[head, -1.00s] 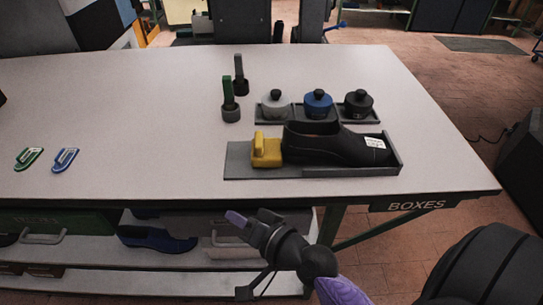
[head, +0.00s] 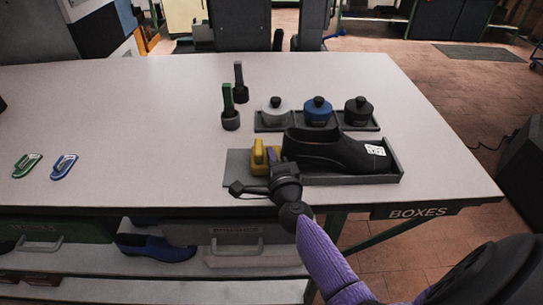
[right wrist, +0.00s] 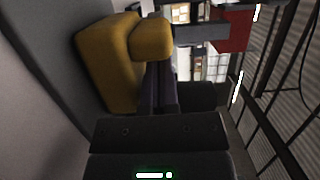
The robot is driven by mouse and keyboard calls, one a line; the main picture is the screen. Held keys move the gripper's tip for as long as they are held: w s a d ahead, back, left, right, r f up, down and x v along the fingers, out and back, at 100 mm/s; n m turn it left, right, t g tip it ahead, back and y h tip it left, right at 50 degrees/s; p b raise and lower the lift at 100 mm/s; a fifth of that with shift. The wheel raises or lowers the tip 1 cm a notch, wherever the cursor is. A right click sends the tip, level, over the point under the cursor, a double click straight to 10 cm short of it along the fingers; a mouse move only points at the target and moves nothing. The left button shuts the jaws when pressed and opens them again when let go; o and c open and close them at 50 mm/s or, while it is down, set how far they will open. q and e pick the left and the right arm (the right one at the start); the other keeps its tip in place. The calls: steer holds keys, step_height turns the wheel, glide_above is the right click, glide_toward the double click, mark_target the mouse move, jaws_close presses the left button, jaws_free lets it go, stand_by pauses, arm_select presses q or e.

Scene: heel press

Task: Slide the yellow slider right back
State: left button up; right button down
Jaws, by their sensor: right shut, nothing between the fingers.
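The yellow slider (head: 259,158) stands on the left part of the dark grey tray (head: 237,164), near the heel of a black shoe (head: 330,149). My right gripper (head: 272,155) is shut and empty. Its purple fingertips are at the right side of the slider, by the shoe's heel. In the right wrist view the slider (right wrist: 108,62) fills the upper left, and the shut fingers (right wrist: 158,88) lie right beside it. I cannot tell if they touch it. My gripper hides part of the tray's front edge and the slider's lower right. My left gripper is not in view.
Behind the tray stand a grey, a blue (head: 317,109) and a black lidded pot in a dark holder. A green-handled tool (head: 229,108) and a dark one stand left of them. Two clips (head: 63,166) lie far left. The table between is clear.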

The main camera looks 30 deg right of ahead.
steer(key=shift+w, duration=0.1)
steer(key=w+a, duration=0.1)
steer(key=a, duration=0.2)
steer(key=w+a, duration=0.1)
steer(key=shift+w+a, duration=0.15)
steer(key=shift+w, duration=0.2)
